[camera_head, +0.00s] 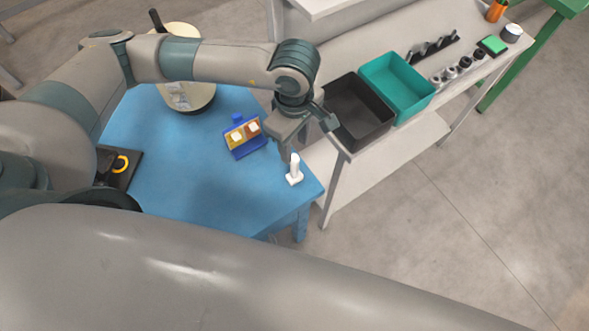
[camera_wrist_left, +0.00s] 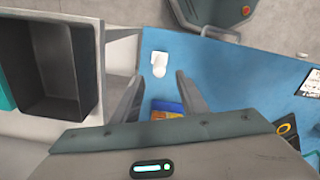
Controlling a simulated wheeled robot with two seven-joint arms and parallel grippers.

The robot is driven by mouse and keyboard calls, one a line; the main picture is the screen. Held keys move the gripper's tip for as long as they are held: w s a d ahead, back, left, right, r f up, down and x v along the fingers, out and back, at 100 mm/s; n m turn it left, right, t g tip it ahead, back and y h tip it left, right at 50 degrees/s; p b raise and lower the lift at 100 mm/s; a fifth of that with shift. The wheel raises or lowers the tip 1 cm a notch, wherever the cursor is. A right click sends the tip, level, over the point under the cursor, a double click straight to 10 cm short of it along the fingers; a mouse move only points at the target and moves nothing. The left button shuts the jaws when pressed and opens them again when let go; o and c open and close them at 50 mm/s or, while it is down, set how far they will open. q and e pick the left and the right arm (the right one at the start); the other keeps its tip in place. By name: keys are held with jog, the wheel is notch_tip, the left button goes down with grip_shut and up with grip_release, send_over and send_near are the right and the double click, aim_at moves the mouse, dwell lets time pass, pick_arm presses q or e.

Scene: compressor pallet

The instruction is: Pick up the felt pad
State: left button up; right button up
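I cannot say for sure which thing is the felt pad. A small white piece with an upright stub (camera_head: 294,170) stands near the right corner of the blue table; it also shows in the left wrist view (camera_wrist_left: 159,62). A blue holder (camera_head: 248,149) with a yellow and a brown square, each with a pale patch, lies behind it. A green flat block (camera_head: 493,45) lies on the far bench. My left gripper (camera_head: 287,148) is over the table near the white piece. In the left wrist view its fingers (camera_wrist_left: 158,76) are apart, with nothing held between them.
A black bin (camera_head: 352,108) and a teal bin (camera_head: 397,84) sit on the bench right of the table. A cream tank (camera_head: 190,92) stands at the back of the blue table (camera_head: 185,160). The table's front is mostly clear.

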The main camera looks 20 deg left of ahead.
aim_at(294, 157)
pick_arm(q)
notch_tip(294, 157, down, 6)
jog(key=shift+r+p, duration=0.2)
jog(key=shift+p, duration=0.7)
jog(key=shift+f, duration=0.7)
jog(key=shift+f+p, duration=0.6)
jog(key=shift+p, duration=0.15)
notch_tip(294, 157, down, 3)
jog(key=shift+w+f+p, duration=0.1)
jog(key=shift+p, duration=0.65)
jog(key=shift+f, duration=0.4)
